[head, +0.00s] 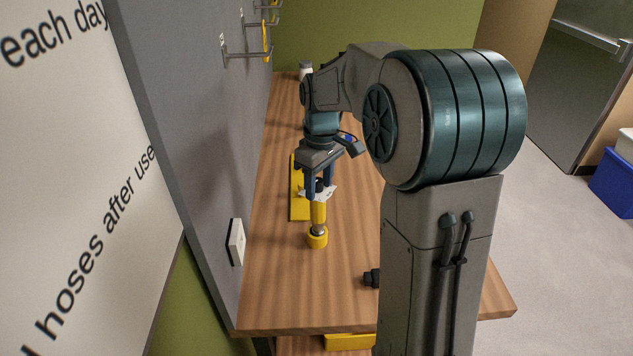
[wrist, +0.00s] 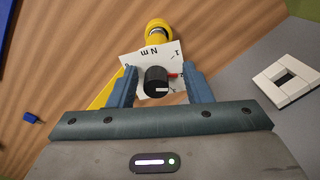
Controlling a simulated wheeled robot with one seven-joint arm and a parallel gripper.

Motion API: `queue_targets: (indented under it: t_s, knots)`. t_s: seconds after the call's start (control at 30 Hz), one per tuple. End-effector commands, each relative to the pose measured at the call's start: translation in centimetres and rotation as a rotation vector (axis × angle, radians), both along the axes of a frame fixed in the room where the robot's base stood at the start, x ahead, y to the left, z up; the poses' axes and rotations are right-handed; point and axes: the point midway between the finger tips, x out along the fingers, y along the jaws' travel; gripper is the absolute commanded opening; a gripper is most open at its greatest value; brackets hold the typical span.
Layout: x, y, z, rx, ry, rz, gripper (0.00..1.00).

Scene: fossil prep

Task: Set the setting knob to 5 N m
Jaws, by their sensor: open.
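The setting knob (wrist: 157,80) is a black cylinder standing over a white dial card (wrist: 150,55) with "N m" and small marks printed on it. A red pointer (wrist: 173,75) shows at the knob's right side in the wrist view; the number it points at is not readable. The card sits on a yellow tool (head: 318,213) with a yellow round end (head: 317,238) on the wooden bench. My gripper (head: 320,188) points down over the card. Its blue fingers are open, one on each side of the knob, with visible gaps between. The fingers hide part of the card.
A yellow plate (head: 298,200) lies beside the tool. A white square fitting (head: 237,242) is on the grey panel at left; hooks (head: 247,54) stick out farther back. A small black object (head: 371,277) lies near my arm. The front of the wooden bench (head: 280,300) is clear.

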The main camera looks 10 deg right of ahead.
Motion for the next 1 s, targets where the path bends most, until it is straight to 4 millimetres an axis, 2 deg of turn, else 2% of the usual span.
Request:
queue_targets:
  t_s: [0.07, 0.23, 0.73, 1.0]
  knots:
    - [-0.05, -0.01, -0.27, 0.000, 0.005, -0.001, 0.45]
    - [-0.08, 0.01, -0.29, 0.000, 0.005, -0.003, 0.01]
    - [-0.13, 0.12, -0.50, 0.001, 0.007, -0.010, 0.00]
    - [-0.34, 0.04, -0.32, -0.001, 0.004, -0.223, 0.00]
